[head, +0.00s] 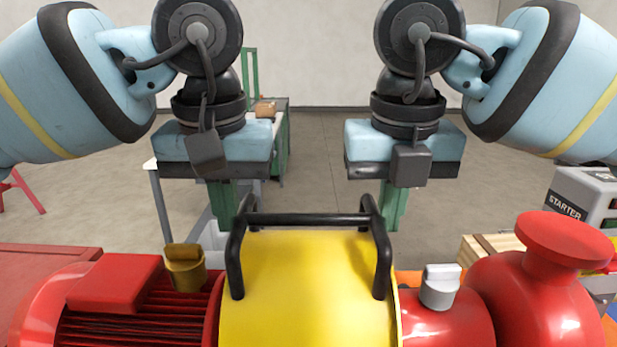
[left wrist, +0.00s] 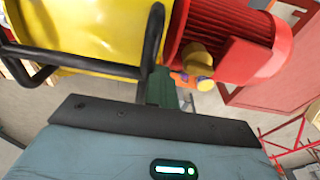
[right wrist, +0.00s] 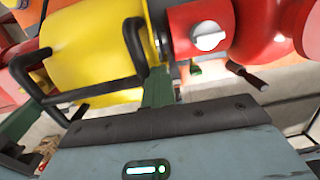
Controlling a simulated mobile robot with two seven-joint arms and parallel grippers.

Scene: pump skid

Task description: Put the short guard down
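The short guard is a yellow curved cover (head: 310,285) with a black tubular handle frame (head: 305,219). It is between the red motor (head: 130,305) and the red pump (head: 535,290). It also shows in the left wrist view (left wrist: 105,30) and right wrist view (right wrist: 95,50). My left gripper (head: 222,210) and right gripper (head: 393,210) are at the far left and far right corners of the frame. Their green fingers are close together and look shut on the black tubes, which partly hide the fingertips. The guard's lower edge is hidden, so I cannot tell whether it rests on anything.
A starter box (head: 580,195) and a wooden crate (head: 478,247) are at right. The floor between the arms is clear.

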